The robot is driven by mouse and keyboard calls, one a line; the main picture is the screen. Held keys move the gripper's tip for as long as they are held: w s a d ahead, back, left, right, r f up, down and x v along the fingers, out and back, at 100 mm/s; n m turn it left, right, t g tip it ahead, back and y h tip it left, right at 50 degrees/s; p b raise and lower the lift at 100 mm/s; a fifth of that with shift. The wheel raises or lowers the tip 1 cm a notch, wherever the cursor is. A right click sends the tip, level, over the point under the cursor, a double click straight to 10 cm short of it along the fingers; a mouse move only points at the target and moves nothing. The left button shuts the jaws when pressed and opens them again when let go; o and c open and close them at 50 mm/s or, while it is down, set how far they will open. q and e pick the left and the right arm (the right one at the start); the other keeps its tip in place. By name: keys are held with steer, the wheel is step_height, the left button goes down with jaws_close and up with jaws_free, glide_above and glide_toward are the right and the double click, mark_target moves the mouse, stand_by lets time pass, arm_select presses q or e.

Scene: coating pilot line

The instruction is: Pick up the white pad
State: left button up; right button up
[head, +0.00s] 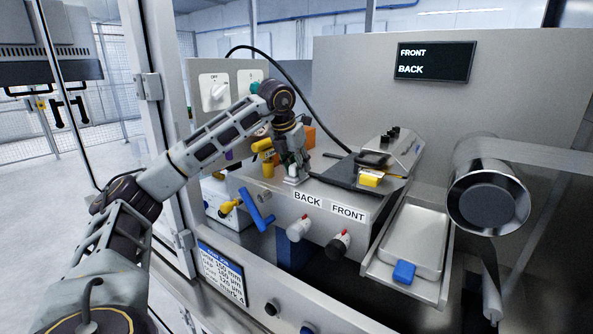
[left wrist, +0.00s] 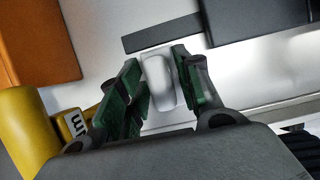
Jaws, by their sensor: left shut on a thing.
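The white pad (left wrist: 158,82) is between the two green-lined fingers of my left gripper (left wrist: 160,88) in the left wrist view. The gripper is shut on it. In the head view my left gripper (head: 294,168) points down at the top of the grey metal bench, and a little of the white pad (head: 291,181) shows beneath it. I cannot tell whether the pad touches the surface. My right gripper is not in view.
An orange block (left wrist: 38,40) and a yellow cylinder (left wrist: 22,125) are left of the gripper. A dark flat plate (head: 338,171) lies to its right. Farther right are a metal tray (head: 378,262) holding a blue block (head: 404,272), and a shiny roller (head: 487,203).

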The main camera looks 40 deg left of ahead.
arm_select(q)
step_height(320, 180, up, 8)
steer(key=shift+r, duration=0.25)
steer(key=shift+r+p, duration=0.35)
steer(key=shift+r, duration=0.4)
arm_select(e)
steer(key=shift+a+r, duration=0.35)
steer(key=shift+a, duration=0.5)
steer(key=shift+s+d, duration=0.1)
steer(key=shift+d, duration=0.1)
arm_select(q)
steer(key=o, duration=0.3)
steer(key=shift+c, duration=0.9)
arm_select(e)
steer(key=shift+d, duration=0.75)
arm_select(q)
steer(key=shift+r, duration=0.15)
